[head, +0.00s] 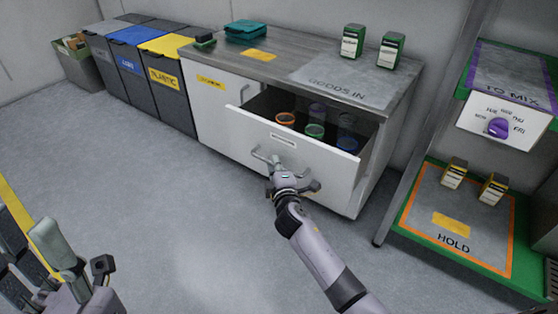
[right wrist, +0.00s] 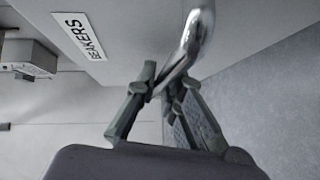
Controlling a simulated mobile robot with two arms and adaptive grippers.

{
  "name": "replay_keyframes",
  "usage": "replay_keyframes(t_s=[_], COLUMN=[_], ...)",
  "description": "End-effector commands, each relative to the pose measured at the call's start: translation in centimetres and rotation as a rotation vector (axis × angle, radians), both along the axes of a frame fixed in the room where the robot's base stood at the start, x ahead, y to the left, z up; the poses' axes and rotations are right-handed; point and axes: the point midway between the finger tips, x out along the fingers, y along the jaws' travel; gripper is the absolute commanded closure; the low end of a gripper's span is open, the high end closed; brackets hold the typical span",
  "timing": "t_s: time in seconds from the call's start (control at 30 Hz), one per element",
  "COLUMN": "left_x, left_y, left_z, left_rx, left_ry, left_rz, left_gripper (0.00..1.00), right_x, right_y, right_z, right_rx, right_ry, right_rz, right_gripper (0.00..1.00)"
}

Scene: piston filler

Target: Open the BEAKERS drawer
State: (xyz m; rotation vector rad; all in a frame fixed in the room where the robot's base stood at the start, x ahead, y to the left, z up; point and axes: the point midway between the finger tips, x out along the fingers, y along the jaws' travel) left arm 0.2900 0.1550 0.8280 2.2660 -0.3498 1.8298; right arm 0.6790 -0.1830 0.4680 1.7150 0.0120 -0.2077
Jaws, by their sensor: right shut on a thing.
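The BEAKERS drawer (head: 310,149) is pulled out of the white cabinet, and several beakers with orange, green and blue rims stand inside it. Its label (right wrist: 79,36) reads BEAKERS in the right wrist view. My right gripper (head: 276,164) is shut on the drawer's bar handle (head: 262,157). In the right wrist view the fingers of the right gripper (right wrist: 163,92) close around the shiny handle (right wrist: 194,38). My left gripper (head: 82,262) is low at the left, apart from the cabinet; its fingers look spread.
A closed cabinet door (head: 220,106) is left of the drawer. Grey, blue and yellow bins (head: 170,90) stand further left. The countertop (head: 290,71) holds green-and-white boxes. A green-edged HOLD shelf (head: 420,228) is at right. The floor before the drawer is clear.

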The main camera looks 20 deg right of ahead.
Motion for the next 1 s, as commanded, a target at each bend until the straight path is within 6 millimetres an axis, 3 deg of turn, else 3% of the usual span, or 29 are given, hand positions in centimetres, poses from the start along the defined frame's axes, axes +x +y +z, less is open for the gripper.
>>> replay_keyframes(t_s=[0.4, 0.97, 1.0], left_x=[0.0, 0.0, 0.0], left_y=[0.0, 0.0, 0.0], left_z=[0.1, 0.0, 0.0], left_rx=[-0.003, -0.004, -0.004], left_ry=[-0.011, -0.009, -0.009], left_rz=[0.001, 0.0, 0.0], left_gripper=[0.6, 0.6, 0.6], right_x=[-3.6, -4.2, -4.2], right_y=[4.6, 5.4, 5.4], right_z=[0.1, 0.1, 0.1], right_rx=[0.005, 0.002, 0.002], right_ry=[-0.002, -0.002, -0.002], right_rz=[-0.002, -0.002, -0.002], right_gripper=[1.0, 1.0, 0.89])
